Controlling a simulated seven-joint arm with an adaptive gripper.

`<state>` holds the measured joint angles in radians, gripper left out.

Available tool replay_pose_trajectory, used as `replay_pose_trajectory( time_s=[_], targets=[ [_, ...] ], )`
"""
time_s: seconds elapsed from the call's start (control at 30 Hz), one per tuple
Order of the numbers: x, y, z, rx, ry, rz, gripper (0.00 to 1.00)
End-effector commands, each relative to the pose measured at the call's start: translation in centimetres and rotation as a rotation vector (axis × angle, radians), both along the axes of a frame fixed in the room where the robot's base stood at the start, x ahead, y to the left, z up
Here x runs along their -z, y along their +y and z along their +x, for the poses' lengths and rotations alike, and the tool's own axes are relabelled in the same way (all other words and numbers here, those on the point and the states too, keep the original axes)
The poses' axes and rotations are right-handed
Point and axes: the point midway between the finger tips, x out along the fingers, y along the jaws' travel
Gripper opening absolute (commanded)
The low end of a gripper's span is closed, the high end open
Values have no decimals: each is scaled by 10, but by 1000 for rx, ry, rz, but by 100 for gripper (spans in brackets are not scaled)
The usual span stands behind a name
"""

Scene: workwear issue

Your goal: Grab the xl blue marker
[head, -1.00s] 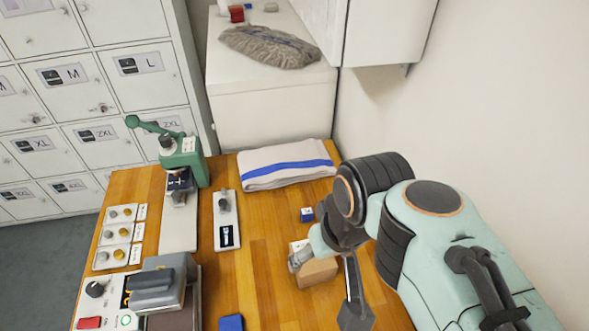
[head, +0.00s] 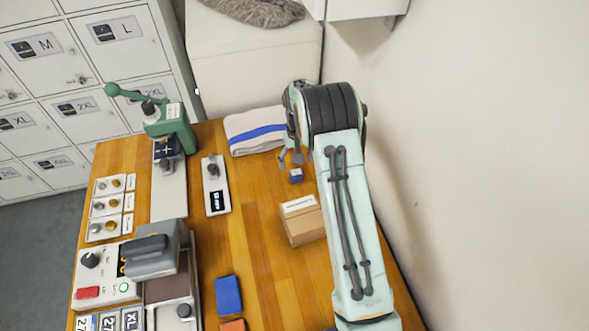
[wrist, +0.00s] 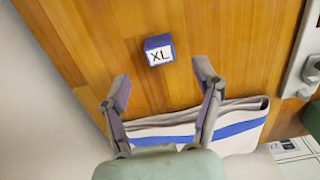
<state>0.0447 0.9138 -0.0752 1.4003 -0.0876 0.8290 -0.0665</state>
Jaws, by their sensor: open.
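In the head view the marker (head: 296,176) sits near the table's right side, close to the folded towel. My gripper (wrist: 162,78) is open and empty, its two fingers spread. In the wrist view the marker lies just beyond the fingertips, roughly centred between them and not between the fingers. In the head view my gripper (head: 291,157) is just behind the marker, partly hidden by my arm.
A folded white towel with a blue stripe (head: 255,131) lies beside my gripper. A cardboard box (head: 302,220) stands in front of the marker. A green press (head: 168,130) and a grey switch plate (head: 215,185) stand left. Bare wood lies between plate and box.

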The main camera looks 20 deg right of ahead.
Motion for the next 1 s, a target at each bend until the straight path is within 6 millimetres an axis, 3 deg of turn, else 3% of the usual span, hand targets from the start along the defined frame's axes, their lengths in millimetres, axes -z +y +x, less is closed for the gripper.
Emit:
replay_pose_trajectory(
  time_s=[0.3,0.67,0.83,1.0],
  targets=[
    [47,0,0,1,0,0,65],
    [56,0,0,0,-2,0,65],
    [56,0,0,0,-2,0,21],
    [56,0,0,0,-2,0,20]
  ],
)
